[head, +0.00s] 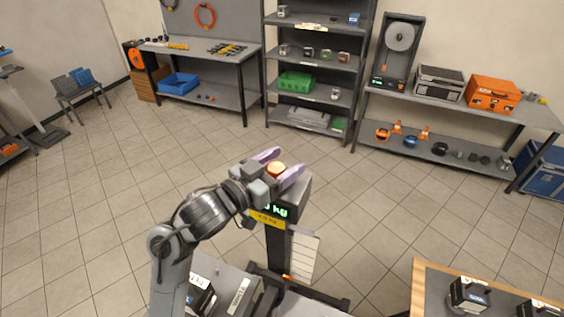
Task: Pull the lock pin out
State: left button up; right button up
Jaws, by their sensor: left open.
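My left gripper (279,166) is open above the grey display head (293,204) of a scale column, with its two pale purple fingers spread. An orange round knob (277,170) shows between the fingers; it may be the top of the lock pin, but I cannot tell for certain. I cannot tell whether the fingers touch it. The wrist hides part of the display head, and the knob's lower part is hidden. My right gripper is not in view.
The scale column stands on a dark base (300,290), with a white paper sheet (303,254) hanging beside it. A wooden-edged table (430,285) with small dark devices is at the lower right. Shelves (320,75) and benches line the back wall. The tiled floor between is clear.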

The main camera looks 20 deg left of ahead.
pick_arm(q)
jog(key=shift+w, duration=0.1)
jog(key=shift+c, duration=0.4)
grip_shut()
notch_tip(320, 180, up, 4)
jog(key=p, duration=0.4)
jog(key=shift+f, duration=0.2)
jog(key=shift+c, duration=0.6)
grip_release()
jog(key=shift+r, duration=0.1)
jog(key=shift+o, duration=1)
